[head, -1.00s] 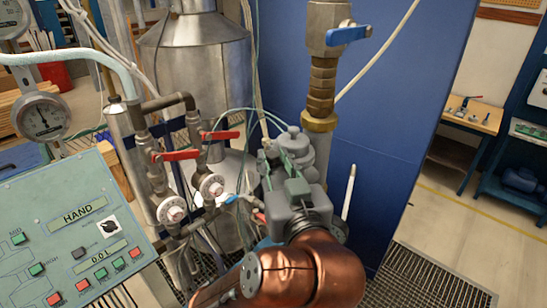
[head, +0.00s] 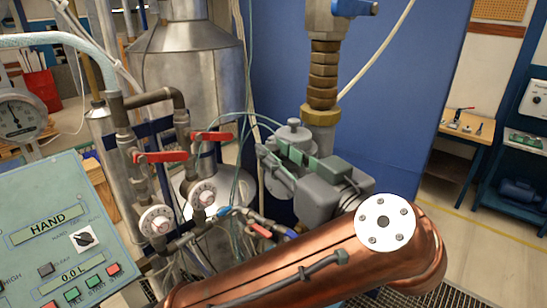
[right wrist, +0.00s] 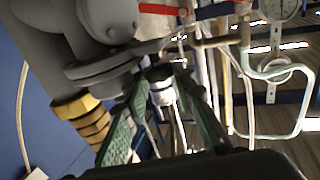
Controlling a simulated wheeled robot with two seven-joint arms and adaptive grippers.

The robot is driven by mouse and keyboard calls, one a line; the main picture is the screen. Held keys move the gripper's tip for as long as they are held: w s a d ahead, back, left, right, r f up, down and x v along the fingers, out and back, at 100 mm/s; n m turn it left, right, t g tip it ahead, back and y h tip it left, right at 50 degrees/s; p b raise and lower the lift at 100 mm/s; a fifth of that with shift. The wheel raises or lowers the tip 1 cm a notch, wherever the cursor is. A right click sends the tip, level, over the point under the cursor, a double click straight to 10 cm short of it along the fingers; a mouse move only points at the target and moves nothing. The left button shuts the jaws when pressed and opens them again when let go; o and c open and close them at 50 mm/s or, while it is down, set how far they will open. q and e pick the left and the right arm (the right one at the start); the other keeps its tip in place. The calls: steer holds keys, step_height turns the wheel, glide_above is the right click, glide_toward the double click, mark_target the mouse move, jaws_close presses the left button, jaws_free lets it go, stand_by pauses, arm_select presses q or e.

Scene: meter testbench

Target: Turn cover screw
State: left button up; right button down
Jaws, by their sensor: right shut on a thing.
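The grey meter body (head: 293,130) hangs on the brass pipe fitting; its round flanges also show close up in the right wrist view (right wrist: 105,20). My right gripper (head: 285,150) has its green fingers against the meter's side. In the right wrist view, the fingers (right wrist: 160,80) converge at the meter's flange and are shut on a small part there, which I take to be the cover screw. The screw itself is hidden by the fingertips. A silver cylinder (right wrist: 163,95) shows between the fingers. My left gripper is not in view.
Red-handled valves (head: 160,157) and pipes stand left of the meter. A green control panel (head: 60,235) is at lower left. A brass pipe fitting (head: 320,90) rises above the meter, and a blue cabinet wall (head: 400,110) stands behind.

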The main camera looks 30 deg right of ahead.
stand_by(0.7)
steer(key=c, duration=1.6)
jaws_free()
